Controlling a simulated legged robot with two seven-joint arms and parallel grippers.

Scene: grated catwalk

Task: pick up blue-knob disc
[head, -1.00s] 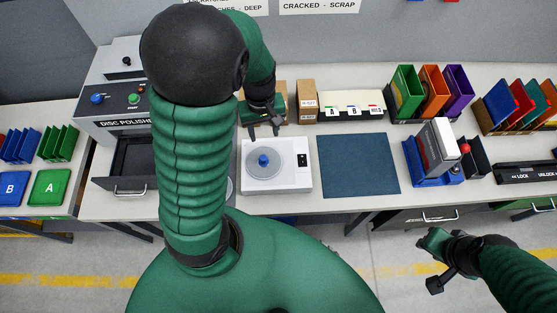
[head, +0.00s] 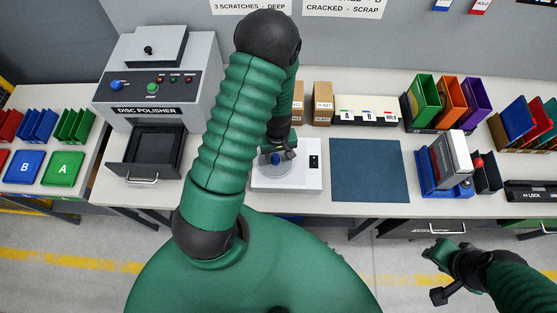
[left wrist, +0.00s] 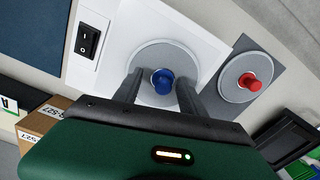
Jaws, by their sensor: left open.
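The blue-knob disc is a grey disc with a blue knob (head: 276,159), lying on a white device with a black switch (head: 312,181). My left gripper (head: 284,154) is over the disc and partly hides it in the head view. In the left wrist view the blue-knob disc (left wrist: 162,62) shows with its knob between the two dark fingers of my left gripper (left wrist: 160,95). The fingers are apart, one on each side of the knob, with gaps. My right gripper (head: 440,272) hangs in front of the bench at lower right; its fingers are unclear.
A red-knob disc (left wrist: 247,77) lies on a grey square beside the white device. A dark blue mat (head: 369,170) is right of the device. The disc polisher (head: 150,80) stands left with its drawer (head: 152,155) open. Small cardboard boxes (head: 322,103) stand behind.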

